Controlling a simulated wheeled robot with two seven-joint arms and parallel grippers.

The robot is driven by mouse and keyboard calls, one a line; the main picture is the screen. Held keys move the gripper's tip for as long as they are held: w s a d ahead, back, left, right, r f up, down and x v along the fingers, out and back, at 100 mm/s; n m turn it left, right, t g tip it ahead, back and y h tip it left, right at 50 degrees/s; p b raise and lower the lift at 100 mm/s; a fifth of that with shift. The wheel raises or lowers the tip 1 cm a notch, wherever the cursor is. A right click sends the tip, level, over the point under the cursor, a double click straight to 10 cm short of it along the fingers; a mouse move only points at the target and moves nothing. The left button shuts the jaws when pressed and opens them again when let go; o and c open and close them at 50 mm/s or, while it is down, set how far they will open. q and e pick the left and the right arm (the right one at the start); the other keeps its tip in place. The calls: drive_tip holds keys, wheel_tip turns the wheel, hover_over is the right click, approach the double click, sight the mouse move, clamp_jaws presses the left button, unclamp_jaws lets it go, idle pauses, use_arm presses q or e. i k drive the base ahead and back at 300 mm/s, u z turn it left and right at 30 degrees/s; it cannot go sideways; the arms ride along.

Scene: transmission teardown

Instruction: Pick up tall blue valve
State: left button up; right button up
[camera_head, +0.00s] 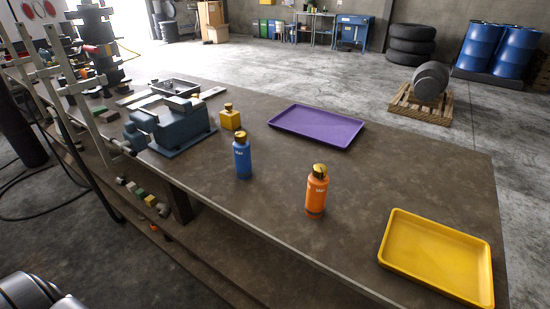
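The tall blue valve (243,160) is a bottle-shaped blue cylinder with a gold cap. It stands upright on the brown workbench (400,180), near the middle of the view. An orange one of the same shape (316,194) stands upright to its right and closer to me, apart from it. A short yellow block-shaped piece with a gold cap (231,119) stands just behind the blue valve. Neither of my grippers shows in this view, so nothing is seen touching the valve.
A purple tray (318,127) lies behind and right of the blue valve. A yellow tray (437,257) lies at the front right. A blue-grey machine housing (172,124) stands to the valve's left. The bench between the valves and trays is clear.

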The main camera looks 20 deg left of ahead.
sight(242, 152)
drive_tip(key=z, duration=1.4)
drive_tip(key=k, duration=1.75)
drive_tip(key=u, duration=2.3)
drive_tip(key=i, duration=0.5)
drive_tip(key=u, duration=0.05)
